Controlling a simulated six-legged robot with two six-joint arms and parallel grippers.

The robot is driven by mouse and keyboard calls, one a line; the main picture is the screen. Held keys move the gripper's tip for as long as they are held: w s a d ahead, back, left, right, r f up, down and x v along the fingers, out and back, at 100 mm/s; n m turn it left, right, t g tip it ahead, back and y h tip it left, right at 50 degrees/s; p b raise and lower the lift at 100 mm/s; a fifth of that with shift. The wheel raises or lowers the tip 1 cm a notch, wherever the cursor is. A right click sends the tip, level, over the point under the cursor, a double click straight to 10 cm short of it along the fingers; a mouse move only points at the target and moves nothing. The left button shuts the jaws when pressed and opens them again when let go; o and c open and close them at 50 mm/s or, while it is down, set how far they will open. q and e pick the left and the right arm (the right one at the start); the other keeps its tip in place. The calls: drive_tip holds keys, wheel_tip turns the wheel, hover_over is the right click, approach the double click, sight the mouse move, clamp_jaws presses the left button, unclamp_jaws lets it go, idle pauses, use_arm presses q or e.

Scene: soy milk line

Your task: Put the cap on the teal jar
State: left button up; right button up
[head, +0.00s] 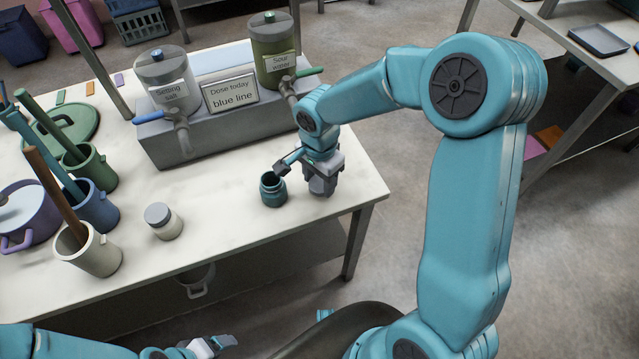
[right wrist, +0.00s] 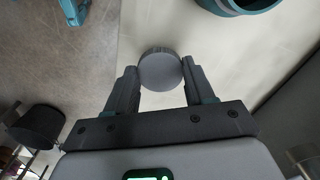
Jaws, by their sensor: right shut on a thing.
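The teal jar (head: 272,190) stands upright on the white table with its mouth open, left of my right gripper (head: 321,188). Part of its rim (right wrist: 238,6) shows at the top right of the right wrist view. My right gripper is shut on a round grey cap (right wrist: 161,71), held between its two fingertips and apart from the jar. In the head view the cap is hidden or too small to make out. My left gripper (head: 212,345) is at the bottom edge of the head view, away from the jar; its jaws are too unclear to judge.
A white jar with a grey lid (head: 163,222) stands further left. Behind the teal jar are a grey dispenser block (head: 215,133) with two lidded tanks and a "blue line" sign (head: 230,94). Several mugs and a purple pot (head: 25,215) crowd the table's left.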

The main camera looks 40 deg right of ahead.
sight(319, 184)
use_arm(q)
drive_tip(key=shift+r+p, duration=0.85)
drive_tip(key=shift+r, duration=0.05)
use_arm(e)
wheel_tip(319, 184, up, 17)
use_arm(q)
drive_tip(key=shift+o, duration=0.4)
